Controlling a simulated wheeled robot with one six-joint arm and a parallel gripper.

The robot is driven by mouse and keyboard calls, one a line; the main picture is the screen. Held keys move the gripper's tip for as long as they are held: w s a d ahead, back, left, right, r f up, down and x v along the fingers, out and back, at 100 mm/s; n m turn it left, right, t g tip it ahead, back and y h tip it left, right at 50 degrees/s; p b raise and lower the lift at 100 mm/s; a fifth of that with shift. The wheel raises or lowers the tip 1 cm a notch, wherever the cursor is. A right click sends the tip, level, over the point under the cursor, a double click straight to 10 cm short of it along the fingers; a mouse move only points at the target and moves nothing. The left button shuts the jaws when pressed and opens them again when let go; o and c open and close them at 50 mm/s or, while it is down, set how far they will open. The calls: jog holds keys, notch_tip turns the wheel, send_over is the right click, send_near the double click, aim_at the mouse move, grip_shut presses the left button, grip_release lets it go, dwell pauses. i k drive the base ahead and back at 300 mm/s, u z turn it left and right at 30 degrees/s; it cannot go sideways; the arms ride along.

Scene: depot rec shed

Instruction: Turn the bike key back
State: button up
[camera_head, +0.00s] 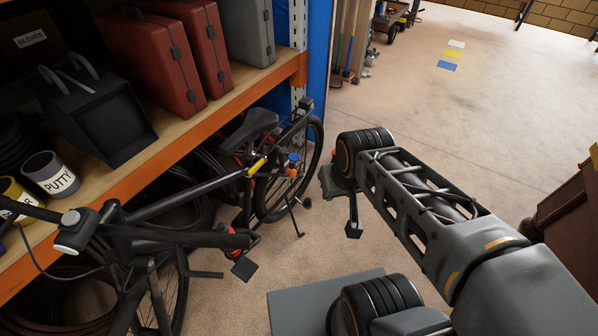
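A black bicycle (185,203) stands upright along the shelf, its handlebar toward me and its rear wheel (318,150) farther off. Small orange and blue parts (293,165) show by the rear wheel, below the saddle (249,130). A yellow piece (257,166) sits on the frame near them. I cannot tell which of these is the key, or how it is turned. My gripper (352,230) hangs in the air right of the bicycle, apart from it, pointing down. Nothing is seen in it. Its finger opening is too small to judge.
An orange-edged shelf (150,176) at the left bears red cases (155,60), a black bin (95,120) and a putty can (50,175). A blue panel (318,50) stands behind the bicycle. A brown cabinet (570,225) is at the right.

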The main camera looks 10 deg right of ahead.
aim_at(294, 158)
jog(key=u, duration=0.8)
jog(key=i, duration=0.8)
jog(key=z, duration=0.25)
